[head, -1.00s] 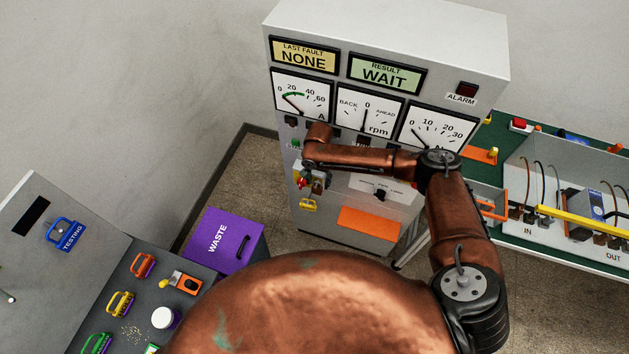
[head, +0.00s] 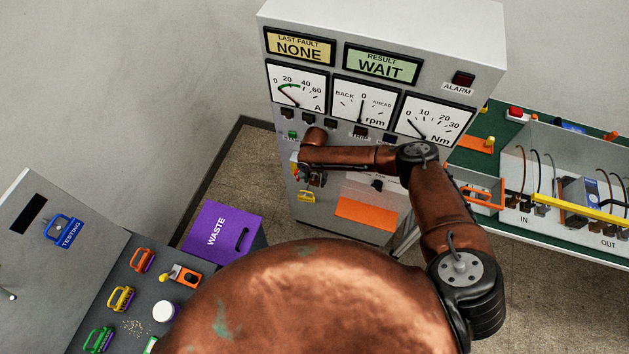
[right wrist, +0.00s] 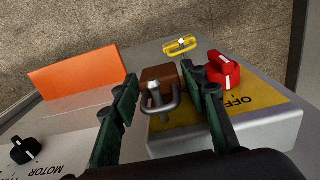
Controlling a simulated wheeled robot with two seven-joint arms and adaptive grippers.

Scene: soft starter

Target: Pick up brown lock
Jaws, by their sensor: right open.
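The brown lock (right wrist: 158,74) is a small brown block with a grey metal shackle, at the front of the cabinet by the yellow plate in the right wrist view. My right gripper (right wrist: 160,82) is open, with one dark green finger on each side of the lock. I cannot tell whether either finger touches it. In the head view my right gripper (head: 312,178) is at the cabinet front and hides the lock. My left gripper is not in view.
A red OFF knob (right wrist: 223,70) sits close to the right finger. A yellow handle (right wrist: 180,46) and an orange panel (right wrist: 76,76) are near. A black knob (right wrist: 24,150) is at left. A purple waste bin (head: 217,232) stands left of the cabinet (head: 385,22).

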